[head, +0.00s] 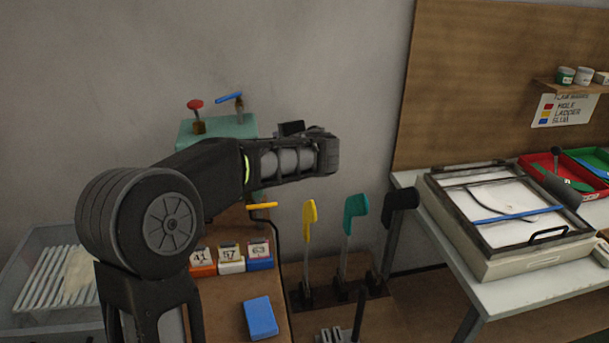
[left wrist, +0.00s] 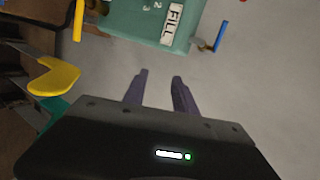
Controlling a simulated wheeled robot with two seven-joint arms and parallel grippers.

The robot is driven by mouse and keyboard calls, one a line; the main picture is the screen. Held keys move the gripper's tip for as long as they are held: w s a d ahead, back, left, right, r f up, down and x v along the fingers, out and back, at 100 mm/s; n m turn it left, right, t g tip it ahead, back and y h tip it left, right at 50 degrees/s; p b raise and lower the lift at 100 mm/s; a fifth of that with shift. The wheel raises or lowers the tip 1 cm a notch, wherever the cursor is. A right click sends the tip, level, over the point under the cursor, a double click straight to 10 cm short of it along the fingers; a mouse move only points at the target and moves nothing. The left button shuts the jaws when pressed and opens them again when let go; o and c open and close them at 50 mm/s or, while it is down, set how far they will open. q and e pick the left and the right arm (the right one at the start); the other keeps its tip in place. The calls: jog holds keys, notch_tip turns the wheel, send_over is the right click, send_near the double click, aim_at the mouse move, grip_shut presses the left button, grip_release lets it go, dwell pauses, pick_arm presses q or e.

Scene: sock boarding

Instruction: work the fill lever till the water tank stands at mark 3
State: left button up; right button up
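The teal water tank (head: 240,127) stands against the wall, mostly behind my left arm. A blue lever (head: 229,97) and a red-handled valve (head: 195,104) rise above its top. The water level cannot be read. My left gripper (left wrist: 160,76) is open and empty, its fingertips apart from the tank and lever. In the head view its fingers are hidden.
A yellow handle (head: 262,206) sticks out below the tank. Yellow (head: 309,214), teal (head: 355,208) and black (head: 404,199) paddles stand to its right. Numbered boxes (head: 231,257) and a blue block (head: 260,317) lie in front. A framed tray (head: 520,260) is on the right table.

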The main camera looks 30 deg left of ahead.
pick_arm(q)
jog(key=d+f+h, duration=0.3)
jog(key=d+f, duration=0.2)
jog(key=f, duration=0.2)
jog(key=shift+w+d+m, duration=0.3)
jog(key=shift+w, duration=0.1)
jog(key=shift+f, duration=0.1)
